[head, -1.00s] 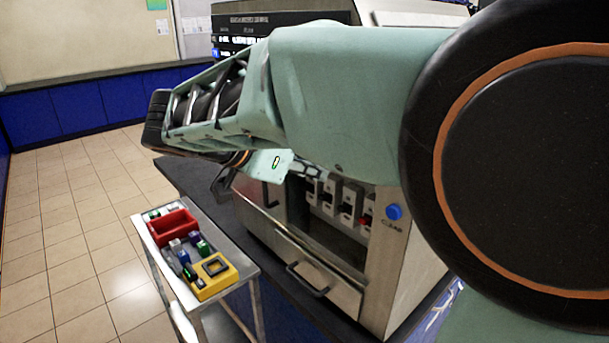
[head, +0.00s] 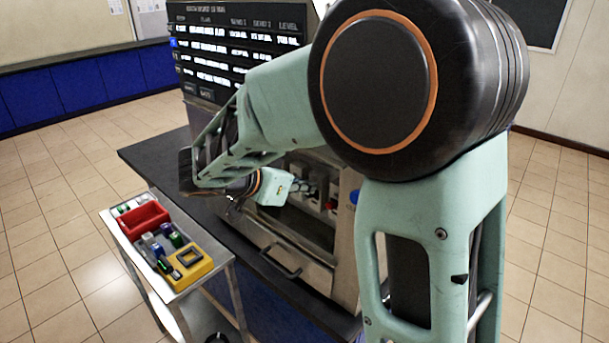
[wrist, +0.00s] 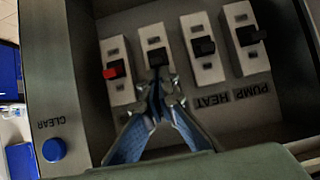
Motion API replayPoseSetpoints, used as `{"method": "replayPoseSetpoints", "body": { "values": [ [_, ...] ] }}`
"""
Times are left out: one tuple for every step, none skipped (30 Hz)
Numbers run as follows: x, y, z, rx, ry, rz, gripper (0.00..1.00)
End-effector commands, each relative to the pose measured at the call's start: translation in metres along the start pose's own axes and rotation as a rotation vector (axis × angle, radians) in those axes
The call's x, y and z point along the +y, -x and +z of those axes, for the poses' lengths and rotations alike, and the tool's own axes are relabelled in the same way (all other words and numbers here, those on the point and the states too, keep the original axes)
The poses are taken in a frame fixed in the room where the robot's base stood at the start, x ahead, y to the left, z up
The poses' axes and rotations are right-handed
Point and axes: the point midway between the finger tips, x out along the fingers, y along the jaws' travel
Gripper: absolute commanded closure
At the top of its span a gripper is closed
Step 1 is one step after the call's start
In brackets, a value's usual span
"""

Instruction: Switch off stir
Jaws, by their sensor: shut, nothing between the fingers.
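A row of switches on white plates sits in a recess of the bioreactor panel. In the wrist view they appear upside down: a red-levered switch (wrist: 114,70) at the left, then a black-levered switch (wrist: 157,57), the switch by the HEAT label (wrist: 203,46) and the switch by the PUMP label (wrist: 250,35). My gripper (wrist: 158,84) is shut and empty, its tips at the lower end of the second switch's black lever; I cannot tell if they touch. It hides the lettering below that switch, and no STIR label is readable. In the head view, my gripper (head: 303,188) is at the recess.
A blue CLEAR button (wrist: 54,150) is on the frame left of the recess in the wrist view. A display screen (head: 235,45) stands above the panel. A drawer handle (head: 279,262) juts out below. A trolley (head: 197,281) with a red bin (head: 141,221) stands at the left.

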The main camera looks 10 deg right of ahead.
Motion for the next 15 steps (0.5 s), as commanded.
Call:
{"method": "replayPoseSetpoints", "body": {
  "values": [
    [-0.0001,0.0001,0.0003,0.000,0.000,-0.001,1.00],
    [-0.0002,0.0002,0.0003,0.000,0.000,-0.001,1.00],
    [-0.0002,0.0002,0.0003,0.000,0.000,-0.001,1.00],
    [-0.0002,0.0002,0.0003,0.000,0.000,-0.001,1.00],
    [-0.0002,0.0002,0.0002,0.000,0.000,-0.001,1.00],
    [-0.0002,0.0003,0.0001,0.000,0.000,-0.001,1.00],
    [-0.0002,0.0003,0.0002,0.001,0.000,-0.001,1.00],
    [-0.0002,0.0002,0.0002,0.001,0.000,-0.001,1.00],
    [-0.0002,0.0001,0.0005,0.001,0.000,-0.001,1.00],
    [-0.0003,0.0000,0.0008,0.002,0.000,-0.001,1.00],
    [-0.0003,-0.0001,0.0012,0.004,0.000,-0.001,1.00],
    [-0.0004,-0.0003,0.0018,0.006,0.000,-0.001,1.00],
    [-0.0005,-0.0005,0.0023,0.009,0.000,-0.002,1.00],
    [-0.0005,-0.0007,0.0030,0.011,0.000,-0.002,1.00],
    [-0.0006,-0.0009,0.0039,0.016,0.000,-0.003,1.00]
  ]
}}
